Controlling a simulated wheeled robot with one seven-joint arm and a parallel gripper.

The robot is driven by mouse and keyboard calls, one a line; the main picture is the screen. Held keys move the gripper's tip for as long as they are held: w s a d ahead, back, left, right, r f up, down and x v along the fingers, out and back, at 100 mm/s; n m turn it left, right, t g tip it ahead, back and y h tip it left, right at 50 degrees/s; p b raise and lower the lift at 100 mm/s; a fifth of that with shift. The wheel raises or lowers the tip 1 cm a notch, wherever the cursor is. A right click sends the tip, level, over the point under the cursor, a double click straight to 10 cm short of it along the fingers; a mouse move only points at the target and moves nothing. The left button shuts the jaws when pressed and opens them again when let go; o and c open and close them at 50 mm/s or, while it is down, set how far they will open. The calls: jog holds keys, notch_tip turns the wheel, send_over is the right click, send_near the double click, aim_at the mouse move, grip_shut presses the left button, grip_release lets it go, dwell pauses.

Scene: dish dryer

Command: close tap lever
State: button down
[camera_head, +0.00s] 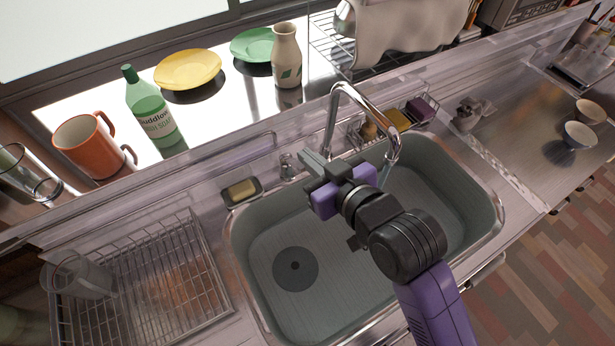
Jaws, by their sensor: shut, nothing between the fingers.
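The chrome tap (335,110) rises behind the sink and its spout arches forward over the basin. A bluish streak like running water (384,175) shows under the spout mouth, partly hidden by my arm. A small chrome fitting (288,164), which looks like the tap lever, stands on the sink's back rim left of the spout. My gripper (307,160) is shut and empty, with its fingertips just right of this fitting. I cannot tell whether they touch it. My gripper and wrist hide part of the tap's base.
The sink (270,235) lies below my arm. A soap dish (241,191) sits on its back-left rim and a wire rack (150,285) stands left. A sponge basket (405,120) is behind the spout. A green bottle (150,108), mug and plates line the ledge.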

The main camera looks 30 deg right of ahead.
aim_at(303, 171)
jog(key=w+f, duration=0.1)
jog(key=f, duration=0.1)
jog(key=w+f+g+b, duration=0.1)
jog(key=w+f, duration=0.1)
jog(key=w+d+f+g, duration=0.1)
jog(key=f, duration=0.1)
jog(key=shift+w+f+m+b, duration=0.1)
jog(key=shift+w+m+b, duration=0.2)
jog(key=shift+w+m, duration=0.1)
jog(key=f, duration=0.1)
jog(key=s+f, duration=0.1)
jog(key=f, duration=0.1)
jog(key=shift+s+f, duration=0.1)
jog(key=shift+s, duration=0.05)
jog(key=shift+s+f, duration=0.1)
jog(key=shift+f, duration=0.25)
